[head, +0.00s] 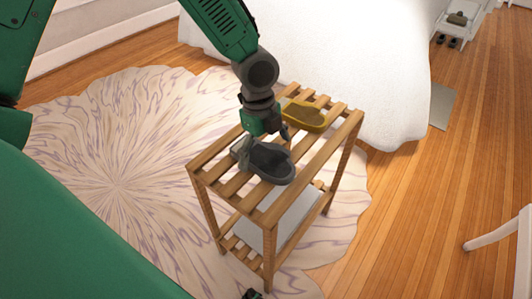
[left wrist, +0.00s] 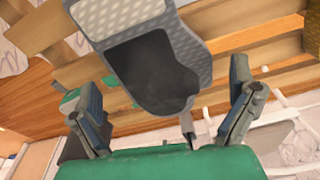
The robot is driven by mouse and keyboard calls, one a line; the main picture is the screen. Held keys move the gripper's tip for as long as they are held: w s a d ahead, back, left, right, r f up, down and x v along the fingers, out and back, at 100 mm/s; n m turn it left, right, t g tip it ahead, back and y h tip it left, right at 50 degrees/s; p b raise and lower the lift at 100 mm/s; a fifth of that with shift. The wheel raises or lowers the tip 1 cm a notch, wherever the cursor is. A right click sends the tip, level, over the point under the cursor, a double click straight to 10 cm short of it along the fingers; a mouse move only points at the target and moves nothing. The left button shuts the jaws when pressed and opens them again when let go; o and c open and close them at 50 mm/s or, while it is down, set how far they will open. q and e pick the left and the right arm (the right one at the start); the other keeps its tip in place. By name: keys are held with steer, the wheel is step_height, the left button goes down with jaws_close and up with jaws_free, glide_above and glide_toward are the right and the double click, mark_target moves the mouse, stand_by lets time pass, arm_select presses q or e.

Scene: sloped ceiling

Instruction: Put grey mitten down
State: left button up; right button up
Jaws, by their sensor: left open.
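The grey mitten (head: 270,163) lies on the slatted top of a wooden rack (head: 350,125), near its front side. My left gripper (head: 266,137) is right above and behind it, pointing down. In the left wrist view the grey mitten (left wrist: 165,65) shows a dark middle and a paler dotted end. It lies between the two spread fingers of my left gripper (left wrist: 163,105), which are open with gaps on both sides. Whether any finger touches it cannot be told.
A mustard-yellow item (head: 305,115) lies on the rack's far part. A pale item (head: 285,215) is on the lower shelf. A white-covered bed (head: 340,50) stands behind, a round rug (head: 110,150) lies left, and a white chair part (head: 500,235) is at right.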

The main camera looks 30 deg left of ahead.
mark_target(263, 153)
arm_select(q)
step_height(263, 153, up, 11)
steer(key=a+p, duration=0.1)
steer(key=p, duration=0.2)
steer(key=shift+w+a+f+p, duration=0.15)
steer(key=shift+p, duration=0.15)
steer(key=shift+d, duration=0.25)
